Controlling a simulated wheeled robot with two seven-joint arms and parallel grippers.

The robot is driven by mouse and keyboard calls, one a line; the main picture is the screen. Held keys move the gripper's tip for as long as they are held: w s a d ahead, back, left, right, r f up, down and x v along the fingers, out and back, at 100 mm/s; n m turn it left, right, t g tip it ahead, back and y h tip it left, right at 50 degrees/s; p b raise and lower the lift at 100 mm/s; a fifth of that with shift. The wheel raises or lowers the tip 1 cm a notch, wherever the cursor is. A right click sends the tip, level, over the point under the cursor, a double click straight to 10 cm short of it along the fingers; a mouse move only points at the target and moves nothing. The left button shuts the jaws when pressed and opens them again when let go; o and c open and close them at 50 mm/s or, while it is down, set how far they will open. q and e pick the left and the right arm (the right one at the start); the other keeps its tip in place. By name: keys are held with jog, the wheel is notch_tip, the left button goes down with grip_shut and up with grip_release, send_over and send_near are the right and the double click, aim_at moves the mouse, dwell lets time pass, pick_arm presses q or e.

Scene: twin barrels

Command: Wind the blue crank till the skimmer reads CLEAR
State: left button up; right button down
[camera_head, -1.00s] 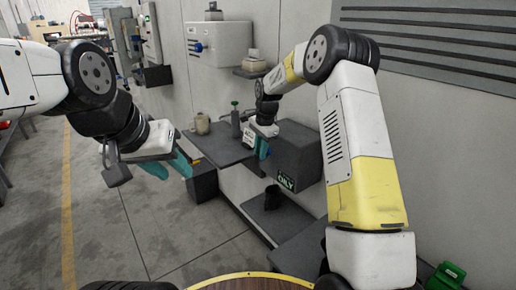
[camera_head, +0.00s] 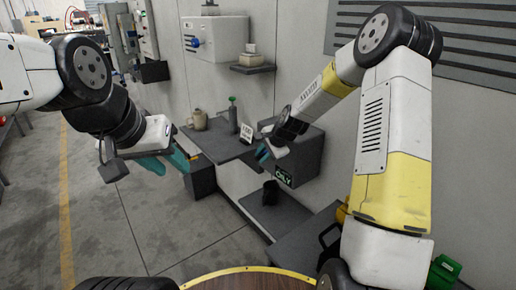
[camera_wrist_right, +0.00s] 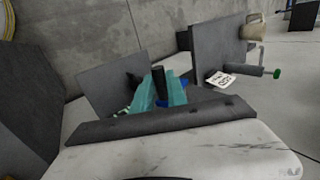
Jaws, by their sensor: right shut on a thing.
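The skimmer is a dark box (camera_head: 303,153) on the dark bench, and its small display (camera_head: 285,178) reads OILY in green. My right gripper (camera_head: 263,152) is at the box's left side, its teal fingers small in the head view. In the right wrist view the teal fingers (camera_wrist_right: 161,92) are closed around a dark upright grip (camera_wrist_right: 159,78). A bit of the blue crank (camera_wrist_right: 163,104) shows between and below the fingers; most of it is hidden. My left gripper (camera_head: 168,163) is open and empty, in the air left of the bench.
A white wall box (camera_head: 215,38) with a blue knob is behind. A black container (camera_head: 270,192) stands on the lower shelf. Floor at left is clear.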

jog(key=shift+s+d+f+t+y, duration=0.15)
jog(key=shift+s+f+t+y, duration=0.1)
jog(key=shift+f+t+y, duration=0.3)
dwell(0.4)
jog(key=c, duration=1.3)
grip_release()
jog(key=shift+v, duration=3.85)
jog(key=shift+s, duration=0.1)
jog(key=shift+c, duration=0.3)
